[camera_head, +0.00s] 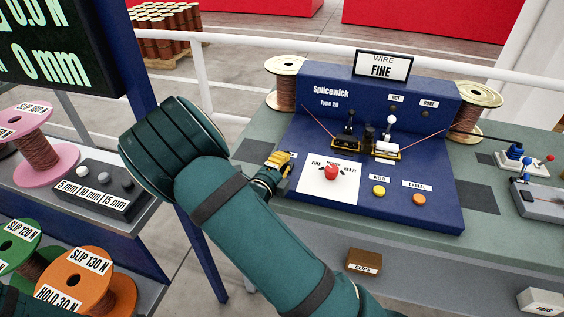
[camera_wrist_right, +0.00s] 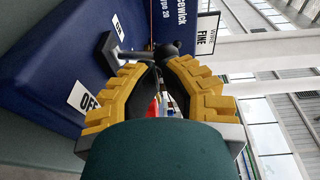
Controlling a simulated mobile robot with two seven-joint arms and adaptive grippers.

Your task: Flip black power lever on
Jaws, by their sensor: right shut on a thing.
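The black power lever (camera_wrist_right: 165,49) is on the side of the blue Splicewick machine (camera_head: 400,195), with a knob on a grey arm. It sticks out from the side panel between the OFF label (camera_wrist_right: 84,97) and the ON label (camera_wrist_right: 117,27). My right gripper (camera_wrist_right: 158,68), with yellow fingers, is shut at the lever's knob end, and the tips partly hide what they hold. In the head view the right gripper (camera_head: 281,163) is at the machine's left side, where the lever is hidden. My left gripper is not in view.
The machine's top holds a red knob (camera_head: 331,171), a yellow button (camera_head: 379,190), an orange button (camera_head: 419,199) and two small upright levers. Wire spools (camera_head: 286,82) stand behind it. A shelf with a pink spool (camera_head: 42,150) and a three-button box (camera_head: 100,188) is at left.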

